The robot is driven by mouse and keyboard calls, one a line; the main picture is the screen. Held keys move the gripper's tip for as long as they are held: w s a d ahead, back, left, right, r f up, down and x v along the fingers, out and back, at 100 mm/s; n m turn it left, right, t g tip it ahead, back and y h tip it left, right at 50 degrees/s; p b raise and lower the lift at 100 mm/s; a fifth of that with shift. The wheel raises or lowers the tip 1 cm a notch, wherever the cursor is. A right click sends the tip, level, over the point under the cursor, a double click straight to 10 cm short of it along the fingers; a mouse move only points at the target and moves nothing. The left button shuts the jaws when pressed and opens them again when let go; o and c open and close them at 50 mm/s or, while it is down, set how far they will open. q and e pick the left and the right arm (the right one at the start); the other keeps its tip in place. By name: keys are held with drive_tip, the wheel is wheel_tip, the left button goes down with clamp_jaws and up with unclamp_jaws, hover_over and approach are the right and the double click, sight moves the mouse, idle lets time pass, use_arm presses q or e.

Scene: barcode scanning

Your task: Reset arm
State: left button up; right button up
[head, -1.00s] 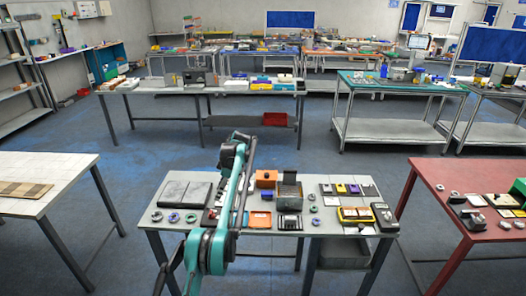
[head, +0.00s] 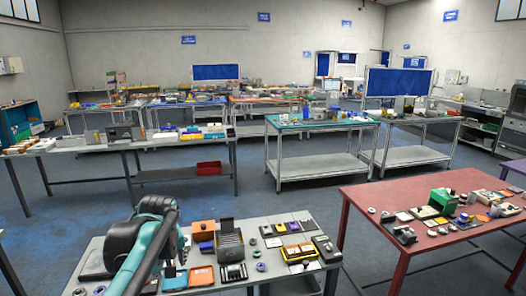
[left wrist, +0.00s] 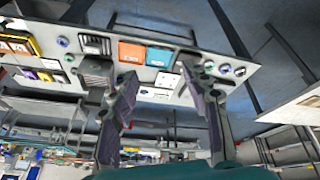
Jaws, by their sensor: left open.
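My left arm, teal and dark grey, rises at the lower left of the head view in front of the near work table (head: 290,226). Its gripper cannot be made out in the head view. In the left wrist view my left gripper (left wrist: 164,100) has its two dark fingers spread wide, with nothing between them. The same table shows upside down beyond the fingers in the left wrist view (left wrist: 190,42). My right arm and gripper are in neither view.
The near table carries an orange box (head: 203,230), a grey open-lidded box (head: 229,243), an orange tray (head: 201,277) and a black-and-yellow case (head: 299,252). A red table (head: 365,203) stands to the right. Blue floor lies clear between the tables.

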use_arm(q)
drive_tip(key=s+d+f+m+t+h+b, duration=0.1)
drive_tip(key=s+d+f+m, duration=0.2)
drive_tip(key=s+f, duration=0.3)
drive_tip(key=s+d+f+m+t+h, duration=0.1)
drive_tip(key=s+d+f+m, duration=0.3)
drive_tip(key=s, duration=1)
wheel_tip(320, 180, down, 3)
drive_tip(key=shift+s+f+m+t+b, duration=0.15)
drive_tip(key=shift+s+m+t+b, duration=0.15)
drive_tip(key=shift+m+t+b, duration=0.15)
drive_tip(key=shift+c, duration=0.3)
